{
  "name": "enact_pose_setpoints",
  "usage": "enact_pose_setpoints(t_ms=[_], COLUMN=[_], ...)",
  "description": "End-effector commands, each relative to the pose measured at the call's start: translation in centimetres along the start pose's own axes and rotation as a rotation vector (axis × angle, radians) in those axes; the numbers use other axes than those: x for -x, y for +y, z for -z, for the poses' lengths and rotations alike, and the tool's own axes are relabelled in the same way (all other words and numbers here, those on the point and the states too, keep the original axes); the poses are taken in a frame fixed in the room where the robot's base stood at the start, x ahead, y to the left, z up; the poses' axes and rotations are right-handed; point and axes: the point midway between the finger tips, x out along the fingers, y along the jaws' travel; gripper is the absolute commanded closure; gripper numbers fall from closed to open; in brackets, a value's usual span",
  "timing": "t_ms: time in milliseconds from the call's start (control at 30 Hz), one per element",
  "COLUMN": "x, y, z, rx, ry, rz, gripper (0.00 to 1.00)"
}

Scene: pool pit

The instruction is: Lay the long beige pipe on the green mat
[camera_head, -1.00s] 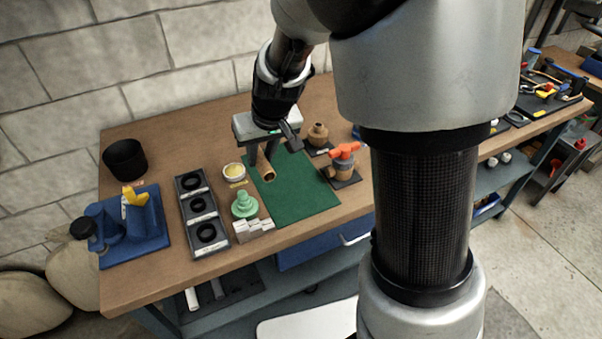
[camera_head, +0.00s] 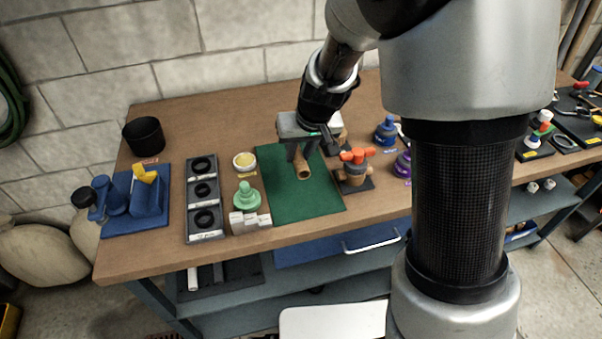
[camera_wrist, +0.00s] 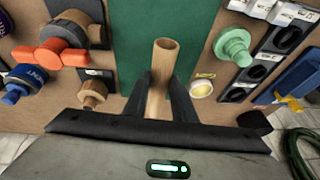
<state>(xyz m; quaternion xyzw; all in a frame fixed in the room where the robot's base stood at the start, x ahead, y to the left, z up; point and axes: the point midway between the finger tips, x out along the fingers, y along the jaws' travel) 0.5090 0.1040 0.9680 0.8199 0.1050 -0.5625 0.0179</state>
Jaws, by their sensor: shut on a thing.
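The long beige pipe (camera_head: 303,170) is held between the fingers of my gripper (camera_head: 303,151). In the wrist view the pipe (camera_wrist: 160,80) points away from my gripper (camera_wrist: 160,88), its open end showing and the fingers shut on its sides. The green mat (camera_head: 297,203) lies on the workbench; it also shows in the wrist view (camera_wrist: 155,20). The pipe is over the mat's back half. I cannot tell whether it touches the mat.
An orange-handled valve (camera_head: 355,168) stands right of the mat. A green fitting (camera_head: 247,198), a yellow-topped cup (camera_head: 245,161) and a black tray of rings (camera_head: 203,190) are to its left. A blue holder (camera_head: 138,205) is further left. The mat's front half is clear.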

Motion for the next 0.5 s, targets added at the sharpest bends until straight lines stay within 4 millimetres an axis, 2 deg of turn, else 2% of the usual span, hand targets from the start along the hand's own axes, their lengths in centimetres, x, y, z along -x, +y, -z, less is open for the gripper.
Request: enact_pose_setpoints(t_ms=[33,100,267,500], x=[-1.2,-2.0,-3.0,-5.9], y=[0.2,0.3,0.3,0.7], z=[-0.5,-0.8,-1.1,-2.4], rx=[-0.003,-0.002,-0.001,-0.002], ry=[-0.002,-0.001,0.001,0.000], rz=[-0.001,-0.001,0.000,-0.001], gripper=[1.00,1.00,1.00,1.00])
